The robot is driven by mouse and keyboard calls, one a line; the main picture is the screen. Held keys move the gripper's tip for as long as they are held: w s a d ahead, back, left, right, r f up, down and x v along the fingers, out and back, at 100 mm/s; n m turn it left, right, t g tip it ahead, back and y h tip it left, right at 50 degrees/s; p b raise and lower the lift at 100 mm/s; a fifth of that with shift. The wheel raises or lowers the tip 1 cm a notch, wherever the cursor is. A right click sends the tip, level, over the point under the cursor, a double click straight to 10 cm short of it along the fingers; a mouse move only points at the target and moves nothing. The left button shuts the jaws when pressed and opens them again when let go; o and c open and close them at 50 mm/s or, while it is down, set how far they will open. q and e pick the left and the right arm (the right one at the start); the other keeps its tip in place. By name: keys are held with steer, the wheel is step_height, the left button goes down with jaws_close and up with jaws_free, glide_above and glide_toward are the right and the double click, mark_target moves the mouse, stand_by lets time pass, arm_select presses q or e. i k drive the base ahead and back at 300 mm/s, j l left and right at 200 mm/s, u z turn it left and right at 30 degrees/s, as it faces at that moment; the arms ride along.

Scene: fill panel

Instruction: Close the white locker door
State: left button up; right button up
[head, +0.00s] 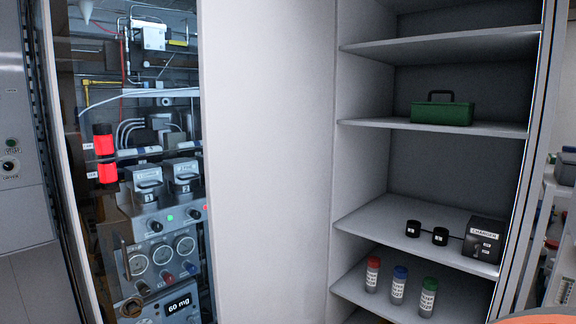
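A white locker (458,165) stands open at the right, its shelves and grey back in plain sight. A tall plain white panel (266,160) stands upright left of the shelves. I cannot tell whether it is the swung-open door or a fixed wall, and no handle shows on it. Neither of my grippers is in view.
A green case (442,110) sits on a middle shelf. A dark charger box (485,240) and two small black cylinders are lower, above capped bottles (398,284). Left is a gauge panel (160,255) with red cylinders. An orange shape (540,319) shows bottom right.

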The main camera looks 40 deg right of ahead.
mark_target(266, 67)
steer(key=i+j+z, duration=0.65)
steer(key=j+z, duration=0.15)
steer(key=i+j+z, duration=0.15)
steer(key=j+z, duration=0.25)
steer(key=i+j+z, duration=0.1)
steer(key=j+z, duration=1.3)
steer(key=j, duration=0.2)
steer(key=k+j+z, duration=0.15)
steer(key=j, duration=0.2)
steer(key=l+z, duration=0.5)
steer(key=j, duration=0.1)
